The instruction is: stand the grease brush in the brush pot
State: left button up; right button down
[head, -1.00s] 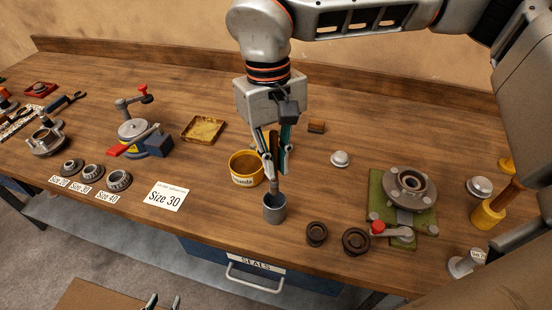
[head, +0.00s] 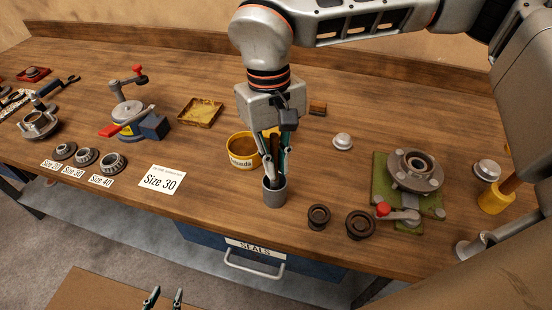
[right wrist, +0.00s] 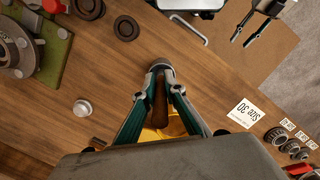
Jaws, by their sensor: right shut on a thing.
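The brush pot (head: 274,196) is a small grey cylinder standing on the bench near its front edge. My right gripper (head: 273,176) points down over it, fingertips at the pot's rim. It is shut on the grease brush, whose brown handle (right wrist: 160,103) shows between the fingers in the right wrist view. The brush's lower end is inside the pot and hidden. The pot's top also shows in the right wrist view (right wrist: 160,66), just beyond the fingertips. My left gripper (head: 165,299) is open and empty at the bottom of the head view, away from the bench.
A yellow grease tub (head: 242,151) stands close behind the pot. Two dark rings (head: 319,216) lie to its right, then a hub on a green mat (head: 380,185). A Size 30 card (head: 162,180) lies left. A seals drawer (head: 256,255) is below the front edge.

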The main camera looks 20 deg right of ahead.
jog(key=c, duration=2)
grip_release()
jog(key=r, duration=0.4)
jog(key=w+r, duration=0.1)
jog(key=r, duration=0.7)
jog(key=shift+w+a, duration=0.15)
jog(key=shift+w, duration=0.05)
